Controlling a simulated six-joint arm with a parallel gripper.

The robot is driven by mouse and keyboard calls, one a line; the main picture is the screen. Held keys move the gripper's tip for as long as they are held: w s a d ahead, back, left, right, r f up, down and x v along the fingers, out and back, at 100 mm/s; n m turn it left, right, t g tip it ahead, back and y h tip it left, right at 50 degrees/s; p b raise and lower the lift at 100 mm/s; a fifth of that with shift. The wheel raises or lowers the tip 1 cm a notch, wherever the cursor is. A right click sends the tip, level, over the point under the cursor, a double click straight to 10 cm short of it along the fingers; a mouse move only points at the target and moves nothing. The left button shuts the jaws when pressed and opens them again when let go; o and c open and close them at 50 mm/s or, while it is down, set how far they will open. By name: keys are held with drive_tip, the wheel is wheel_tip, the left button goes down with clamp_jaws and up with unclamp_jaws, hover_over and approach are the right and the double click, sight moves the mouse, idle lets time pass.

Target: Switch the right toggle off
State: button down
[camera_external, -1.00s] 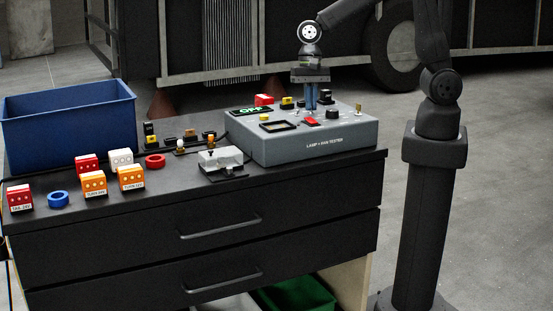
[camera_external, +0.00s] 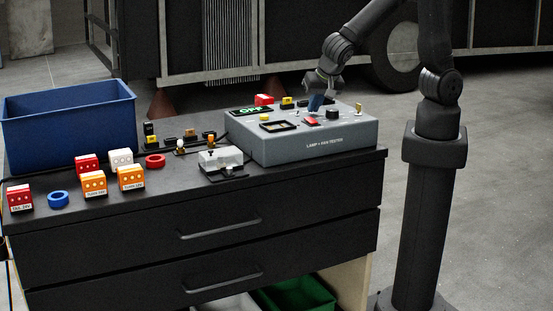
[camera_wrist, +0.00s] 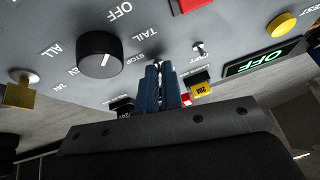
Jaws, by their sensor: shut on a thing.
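The grey lamp and fan tester (camera_external: 340,145) stands on the right end of the dark bench. My gripper (camera_external: 316,105) is tilted over its back part, fingers pointing down at the panel. In the wrist view, my blue fingers (camera_wrist: 158,68) are closed together at the panel, on the right toggle, which is almost wholly hidden between the tips. A second, silver toggle (camera_wrist: 199,48) stands free beside them. The green display (camera_wrist: 262,58) on the tester reads OFF; it also shows in the external view (camera_external: 251,110).
A black knob (camera_wrist: 98,55) and a brass-coloured post (camera_wrist: 20,92) are on the panel near my fingers. A yellow fuse-like block (camera_wrist: 200,88) stands close behind. A blue bin (camera_external: 70,125), coloured connector blocks and rings occupy the left of the bench.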

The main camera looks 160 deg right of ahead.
idle(0.5)
drive_tip(key=c, duration=1.6)
unclamp_jaws()
drive_tip(key=v, duration=1.7)
drive_tip(key=shift+a, duration=0.25)
drive_tip(key=shift+w, duration=0.1)
drive_tip(key=x, duration=1.7)
drive_tip(key=shift+d+f, duration=0.1)
drive_tip(key=shift+d, duration=0.15)
